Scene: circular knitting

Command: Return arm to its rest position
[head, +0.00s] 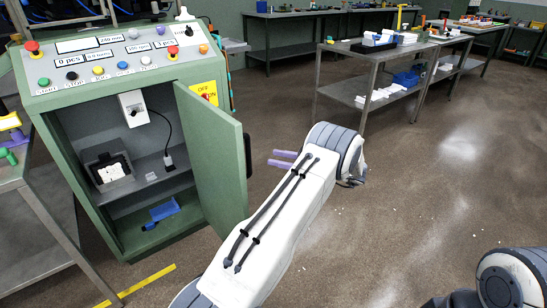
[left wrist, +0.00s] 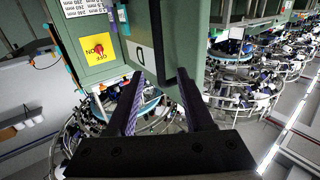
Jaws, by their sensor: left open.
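My left gripper (head: 283,159) shows two purple fingers past the far end of my white left arm. It is to the right of the green control cabinet (head: 60,150), whose door (head: 212,155) stands open. The fingers are apart from the door in the head view. In the left wrist view my left gripper (left wrist: 160,85) is open with nothing between its fingers, and the green cabinet edge (left wrist: 160,25) lies beyond them. Part of my right arm shows at the lower right of the head view. Its gripper is out of view.
Inside the cabinet are a white socket box (head: 133,108), a dark device (head: 110,168) and a blue item (head: 163,210). A yellow switch plate (left wrist: 97,50) is on the cabinet side. A metal table (head: 350,95) stands behind. Floor at right is clear.

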